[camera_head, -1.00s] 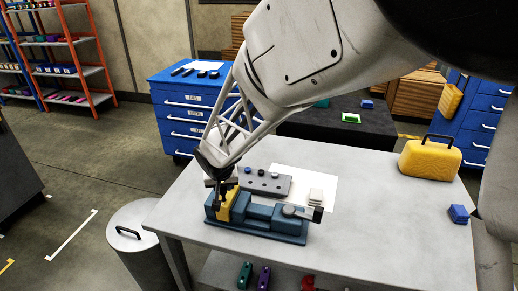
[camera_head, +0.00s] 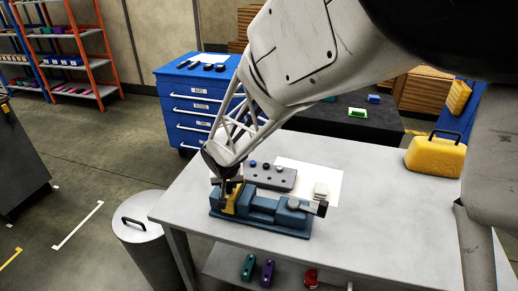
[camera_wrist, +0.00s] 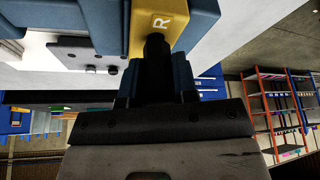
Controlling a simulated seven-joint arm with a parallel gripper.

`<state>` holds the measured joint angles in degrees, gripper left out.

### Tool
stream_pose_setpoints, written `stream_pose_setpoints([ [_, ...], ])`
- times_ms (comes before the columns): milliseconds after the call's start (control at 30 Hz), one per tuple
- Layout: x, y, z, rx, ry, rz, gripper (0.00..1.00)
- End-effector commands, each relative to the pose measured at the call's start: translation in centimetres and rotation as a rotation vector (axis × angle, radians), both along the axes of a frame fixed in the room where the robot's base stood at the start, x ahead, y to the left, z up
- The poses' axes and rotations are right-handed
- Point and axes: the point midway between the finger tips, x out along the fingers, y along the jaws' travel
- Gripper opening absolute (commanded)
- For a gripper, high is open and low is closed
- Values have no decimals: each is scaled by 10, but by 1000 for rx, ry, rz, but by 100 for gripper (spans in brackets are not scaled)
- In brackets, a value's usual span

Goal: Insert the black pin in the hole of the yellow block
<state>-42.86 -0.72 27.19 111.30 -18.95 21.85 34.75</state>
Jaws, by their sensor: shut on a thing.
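The yellow block (camera_head: 230,206) is held in the blue vise (camera_head: 262,207) on the grey table. My gripper (camera_head: 227,186) is at the block in the head view. In the wrist view, my gripper (camera_wrist: 156,85) is shut on the black pin (camera_wrist: 156,48), whose end meets or overlaps the block's edge. The hole is hidden, so I cannot tell how far the pin is in it.
A grey plate with holes (camera_head: 270,178) and several dark pins or knobs lies behind the vise, beside a white sheet (camera_head: 331,176). A yellow case (camera_head: 434,157) stands at the table's right. A lidded bin (camera_head: 146,230) stands at the left. The table's right part is mostly clear.

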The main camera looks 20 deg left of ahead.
Motion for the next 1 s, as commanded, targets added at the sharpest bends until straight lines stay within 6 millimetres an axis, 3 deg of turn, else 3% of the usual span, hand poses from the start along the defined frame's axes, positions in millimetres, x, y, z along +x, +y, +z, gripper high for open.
stream_pose_setpoints([
  [567, 0, 0, -7, 0, 0, 1, 3],
  [600, 0, 0, -7, 0, 0, 1, 30],
  [767, 0, 0, -7, 0, 0, 1, 55],
  [1000, 0, 0, -7, 0, 0, 1, 57],
])
